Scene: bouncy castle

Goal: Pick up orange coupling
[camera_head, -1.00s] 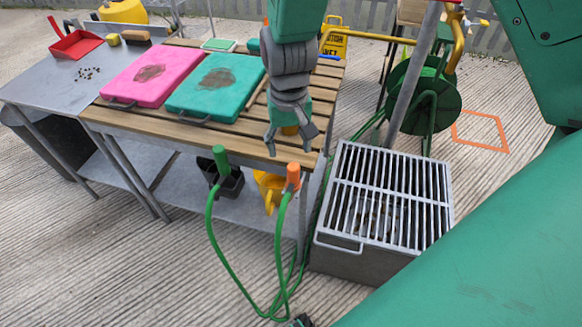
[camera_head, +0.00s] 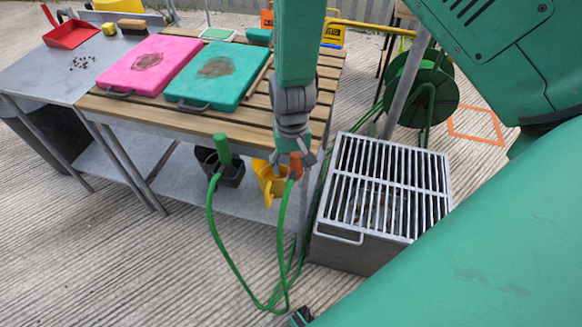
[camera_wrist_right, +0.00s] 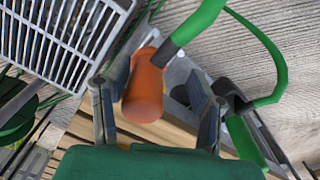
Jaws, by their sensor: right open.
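The orange coupling (camera_head: 296,165) is on the end of a green hose, at the front right edge of the slatted table. In the right wrist view the orange coupling (camera_wrist_right: 145,88) lies between the two fingers, with the green hose leading off its upper end. My right gripper (camera_head: 296,160) is open around the coupling, one finger on each side; I see a gap between the coupling and the right finger. The gripper also shows in the wrist view (camera_wrist_right: 158,105). The gripper partly hides the coupling in the head view. My left gripper is not in view.
A green coupling (camera_head: 222,148) on another hose stands left of the orange one. A yellow watering can (camera_head: 268,180) is behind the hose. A metal-grated box (camera_head: 385,190) stands close on the right. Pink (camera_head: 150,62) and green (camera_head: 218,75) pads lie on the wooden table (camera_head: 270,112).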

